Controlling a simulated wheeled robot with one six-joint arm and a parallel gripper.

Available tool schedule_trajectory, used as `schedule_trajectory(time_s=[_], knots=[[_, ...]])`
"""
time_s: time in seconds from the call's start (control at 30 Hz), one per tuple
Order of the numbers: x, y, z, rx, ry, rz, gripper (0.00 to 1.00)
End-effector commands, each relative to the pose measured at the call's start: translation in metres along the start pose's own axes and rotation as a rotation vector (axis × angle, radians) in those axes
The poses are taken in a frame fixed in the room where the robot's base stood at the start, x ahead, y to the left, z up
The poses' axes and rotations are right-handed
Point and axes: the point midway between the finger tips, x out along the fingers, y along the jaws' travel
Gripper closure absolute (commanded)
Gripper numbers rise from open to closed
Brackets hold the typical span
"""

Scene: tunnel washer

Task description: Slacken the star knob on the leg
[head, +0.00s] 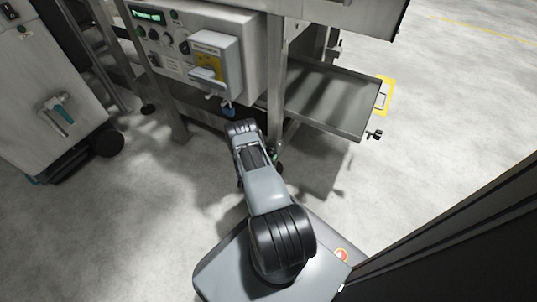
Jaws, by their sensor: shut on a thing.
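The tunnel washer's metal leg (275,95) runs down from the machine's front corner to the floor. Its lower end is beside my arm, where small dark and greenish parts (278,156) show, too small to tell apart. I cannot make out the star knob on this leg. My arm reaches forward from my base to the foot of the leg. My gripper is hidden behind my own arm links, so its jaws and what lies between them do not show.
A control box (205,55) with a lit display and a yellow label is above and left of the leg. A metal tray (335,98) juts out at right, with a black knob (375,135) at its corner. A grey cabinet (50,95) stands at left.

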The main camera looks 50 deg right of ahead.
Motion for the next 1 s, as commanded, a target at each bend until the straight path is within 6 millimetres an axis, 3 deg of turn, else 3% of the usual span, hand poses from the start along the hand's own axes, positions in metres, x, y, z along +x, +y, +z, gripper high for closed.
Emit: schedule_trajectory(time_s=[0.5,1.0], knots=[[-0.0001,0.0009,-0.0005,-0.290,0.002,0.006,0.74],[-0.0001,0.0010,-0.0004,-0.338,0.001,0.006,0.74]])
